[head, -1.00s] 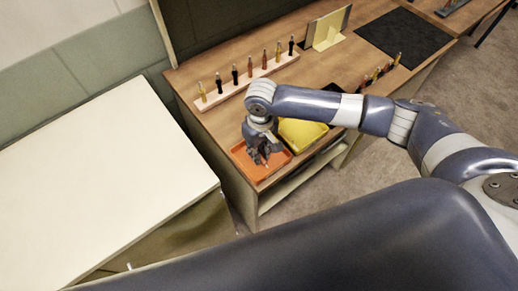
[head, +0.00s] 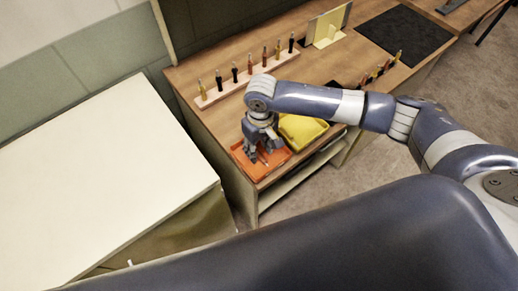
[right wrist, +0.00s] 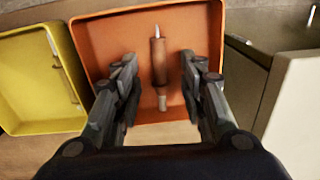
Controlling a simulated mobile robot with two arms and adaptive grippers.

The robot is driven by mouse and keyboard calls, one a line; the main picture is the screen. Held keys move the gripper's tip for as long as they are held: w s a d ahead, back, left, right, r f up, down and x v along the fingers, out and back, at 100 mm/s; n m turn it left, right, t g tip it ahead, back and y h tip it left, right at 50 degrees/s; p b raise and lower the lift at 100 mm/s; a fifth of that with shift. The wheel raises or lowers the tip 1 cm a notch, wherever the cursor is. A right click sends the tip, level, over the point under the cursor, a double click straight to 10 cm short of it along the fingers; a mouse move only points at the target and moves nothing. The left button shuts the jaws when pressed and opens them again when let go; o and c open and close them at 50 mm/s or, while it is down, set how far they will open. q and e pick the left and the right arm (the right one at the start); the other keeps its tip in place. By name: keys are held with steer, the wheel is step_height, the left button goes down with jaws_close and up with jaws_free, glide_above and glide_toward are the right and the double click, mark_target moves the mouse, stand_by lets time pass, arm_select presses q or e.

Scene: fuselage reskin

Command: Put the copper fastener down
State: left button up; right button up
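The copper fastener (right wrist: 159,62) has a brown-copper body, a pale pointed tip and a light lower end. In the right wrist view it lies in the orange tray (right wrist: 108,42), between my right gripper's fingers with a gap on both sides. My right gripper (right wrist: 158,84) is open and does not touch the fastener. In the head view the right gripper (head: 262,154) is low over the orange tray (head: 276,160) at the bench's near end, and the fastener is hard to make out there. My left gripper is not in view.
A yellow bin (head: 304,130) stands right beside the orange tray. A wooden rack (head: 243,84) with several upright fasteners stands behind. More fasteners (head: 380,69) stand by the bench's right edge. A dark mat (head: 405,36) lies farther back. A cream-topped cabinet (head: 100,180) is at left.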

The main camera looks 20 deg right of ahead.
mark_target(260, 153)
step_height(260, 153, up, 11)
steer(key=b, duration=0.2)
steer(key=shift+d, duration=0.2)
steer(key=shift+a, duration=0.1)
